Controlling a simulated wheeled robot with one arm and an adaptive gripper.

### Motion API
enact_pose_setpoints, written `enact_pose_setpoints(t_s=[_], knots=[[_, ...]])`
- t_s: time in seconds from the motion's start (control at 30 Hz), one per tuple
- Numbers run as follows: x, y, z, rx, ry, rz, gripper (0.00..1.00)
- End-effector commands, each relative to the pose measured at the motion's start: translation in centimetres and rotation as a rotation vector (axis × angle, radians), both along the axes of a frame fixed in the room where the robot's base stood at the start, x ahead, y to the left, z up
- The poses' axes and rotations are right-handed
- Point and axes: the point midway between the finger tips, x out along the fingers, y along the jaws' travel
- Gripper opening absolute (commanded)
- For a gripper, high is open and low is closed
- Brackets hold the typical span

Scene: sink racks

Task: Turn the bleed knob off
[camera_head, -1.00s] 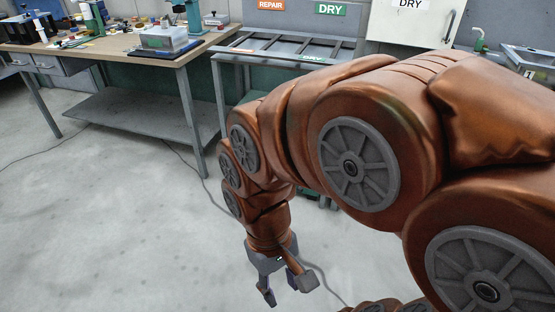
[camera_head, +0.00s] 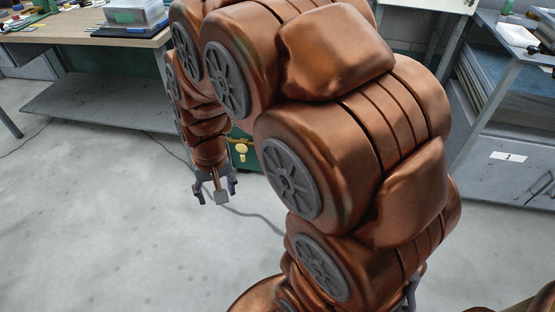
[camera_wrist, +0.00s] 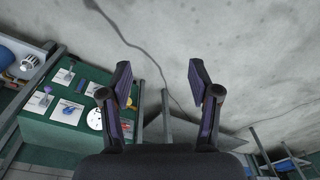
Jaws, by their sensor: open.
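My gripper (camera_head: 216,194) is open and empty, hanging low over the floor in the head view. A green panel (camera_wrist: 52,130) with several small fittings lies left of the fingers in the wrist view. It carries a blue piece (camera_wrist: 66,111) and a round white disc (camera_wrist: 95,119). I cannot tell which fitting, if any, is the bleed knob. The gripper touches none of them.
A workbench (camera_head: 90,32) with a clear box stands at the back left. A grey cabinet (camera_head: 500,160) marked 1 stands at the right. A cable (camera_wrist: 135,45) crosses the floor. Floor at left is open.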

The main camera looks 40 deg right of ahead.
Motion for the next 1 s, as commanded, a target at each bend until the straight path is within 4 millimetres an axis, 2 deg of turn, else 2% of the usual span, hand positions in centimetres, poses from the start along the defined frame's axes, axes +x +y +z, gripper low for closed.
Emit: enact_pose_setpoints(t_s=[0.03, 0.1, 0.27, 0.5, 0.7, 1.0], knots=[[2.1, -0.7, -1.6, -0.003, -0.03, -0.041, 0.62], [5.1, -1.8, -3.1, -0.008, -0.082, -0.097, 0.62], [11.3, -4.7, -6.4, -0.023, -0.2, -0.224, 0.62], [19.7, -10.1, -11.8, -0.05, -0.38, -0.407, 0.62], [25.4, -15.2, -16.3, -0.073, -0.533, -0.551, 0.62], [31.2, -23.2, -23.6, -0.109, -0.766, -0.75, 0.62]])
